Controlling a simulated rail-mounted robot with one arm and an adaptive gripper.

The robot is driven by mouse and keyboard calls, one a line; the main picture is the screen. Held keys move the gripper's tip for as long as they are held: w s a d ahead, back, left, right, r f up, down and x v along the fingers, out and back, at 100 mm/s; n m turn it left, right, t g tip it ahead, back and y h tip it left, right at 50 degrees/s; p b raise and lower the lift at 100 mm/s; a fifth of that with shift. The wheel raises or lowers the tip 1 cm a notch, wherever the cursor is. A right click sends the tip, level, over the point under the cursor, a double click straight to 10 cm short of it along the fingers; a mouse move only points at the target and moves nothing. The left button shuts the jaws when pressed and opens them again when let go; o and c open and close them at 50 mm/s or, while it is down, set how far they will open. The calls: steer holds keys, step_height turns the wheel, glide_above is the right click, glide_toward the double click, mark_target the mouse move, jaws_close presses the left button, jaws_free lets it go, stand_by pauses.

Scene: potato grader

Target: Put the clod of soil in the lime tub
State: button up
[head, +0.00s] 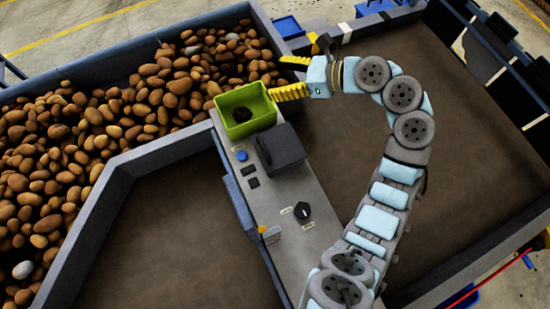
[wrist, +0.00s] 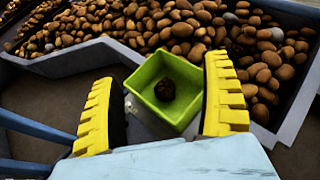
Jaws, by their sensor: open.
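The lime tub (head: 262,104) stands at the far end of the grey control panel, beside the potato bed. The dark brown clod of soil (head: 242,114) lies inside the tub, on its floor. In the wrist view the clod (wrist: 165,89) is seen within the tub (wrist: 184,121), between my two yellow fingers but beyond them. My gripper (head: 282,76) is open and empty, at the right side of the tub in the head view. In the wrist view my gripper (wrist: 166,97) has its fingers spread wide, and nothing is between the fingertips.
Many potatoes (head: 130,110) fill the bed to the left and behind the tub, with a few grey stones (head: 22,269) among them. The control panel (head: 262,205) carries a dark raised box (head: 280,148), a blue button (head: 241,155) and a black knob (head: 302,210). Brown belts on both sides look bare.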

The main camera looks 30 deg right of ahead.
steer(key=shift+v, duration=1.55)
